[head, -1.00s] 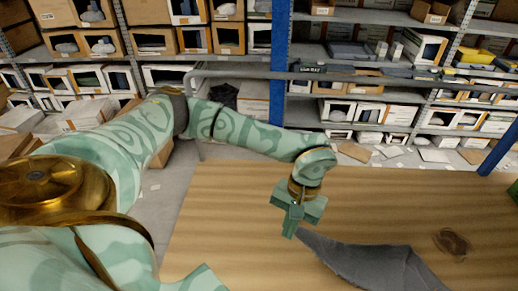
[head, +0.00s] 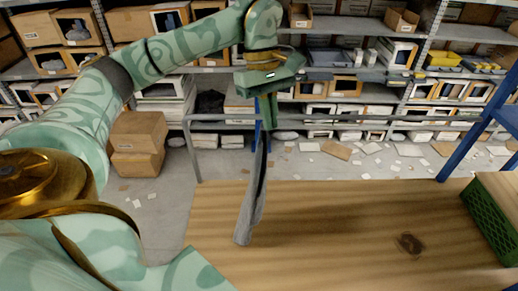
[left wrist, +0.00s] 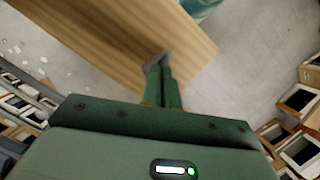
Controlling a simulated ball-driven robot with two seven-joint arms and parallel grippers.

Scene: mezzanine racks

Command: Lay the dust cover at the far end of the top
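The dust cover (head: 252,205) is a dark grey cloth. In the left wrist view the gripper's fingers (left wrist: 161,85) are closed together, with a bit of grey cloth (left wrist: 157,60) showing past the tips. The top also shows there (left wrist: 100,30). My right gripper is in neither view.
A green crate (head: 490,222) stands on the right end of the top. A grey rail (head: 350,120) runs behind the top. Blue posts (head: 470,135) and racks of boxes are beyond. Cardboard boxes (head: 138,140) and scattered papers lie on the floor. Most of the top is bare.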

